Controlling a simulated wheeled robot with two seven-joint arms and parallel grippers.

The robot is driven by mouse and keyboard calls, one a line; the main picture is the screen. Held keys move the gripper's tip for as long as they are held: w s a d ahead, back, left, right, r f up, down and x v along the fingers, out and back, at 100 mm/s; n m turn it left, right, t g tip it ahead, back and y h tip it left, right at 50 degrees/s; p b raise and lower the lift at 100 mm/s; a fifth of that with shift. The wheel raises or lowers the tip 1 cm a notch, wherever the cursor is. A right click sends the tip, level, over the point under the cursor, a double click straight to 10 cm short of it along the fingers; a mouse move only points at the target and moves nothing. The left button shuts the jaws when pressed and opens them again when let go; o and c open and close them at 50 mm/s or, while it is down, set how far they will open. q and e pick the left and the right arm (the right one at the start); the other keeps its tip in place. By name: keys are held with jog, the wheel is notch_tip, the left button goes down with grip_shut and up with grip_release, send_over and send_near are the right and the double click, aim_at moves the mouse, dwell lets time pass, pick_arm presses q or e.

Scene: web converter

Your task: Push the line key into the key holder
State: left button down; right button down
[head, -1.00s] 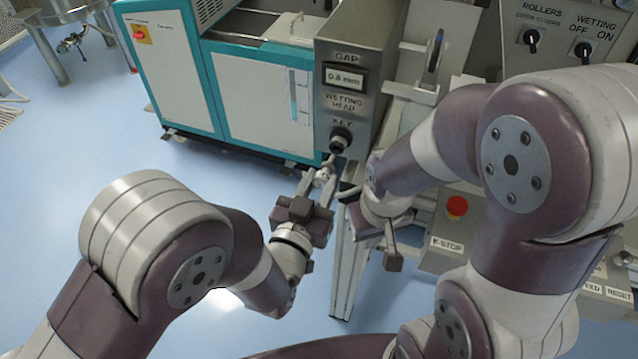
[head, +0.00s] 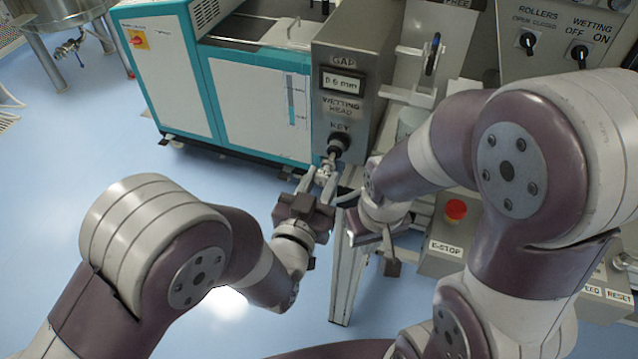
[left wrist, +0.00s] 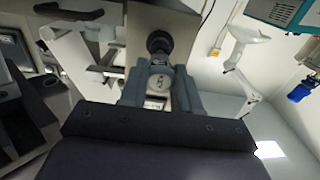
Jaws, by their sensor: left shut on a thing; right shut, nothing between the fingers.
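The key holder (head: 338,143) is a black round socket under the KEY label on the grey wetting head box. The line key (head: 326,170) is a small grey piece, directly below the socket. My left gripper (head: 322,180) is shut on the key, its fingers pointing up at the socket. In the left wrist view the key's plate (left wrist: 159,82) sits between the fingers, in line with the dark holder (left wrist: 160,43). The key's end meets the socket mouth; how deep it sits is hidden. My right gripper (head: 390,258) is shut and empty, low beside the box's stand.
The wetting head box (head: 350,105) has a GAP display above the socket. A teal and white cabinet (head: 255,105) stands behind to the left. A red E-STOP button (head: 455,210) is at the right. Blue floor (head: 110,150) is open at the left.

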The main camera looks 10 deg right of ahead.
pick_arm(q)
jog(key=shift+b+x, duration=0.35)
jog(key=shift+x, duration=1)
dwell(0.3)
jog(key=c, duration=0.7)
grip_release()
jog(key=shift+c, duration=0.2)
jog(key=v, duration=1.2)
jog(key=shift+s+a+b, duration=0.2)
jog(key=shift+s+b, duration=0.05)
jog(key=shift+b, duration=0.15)
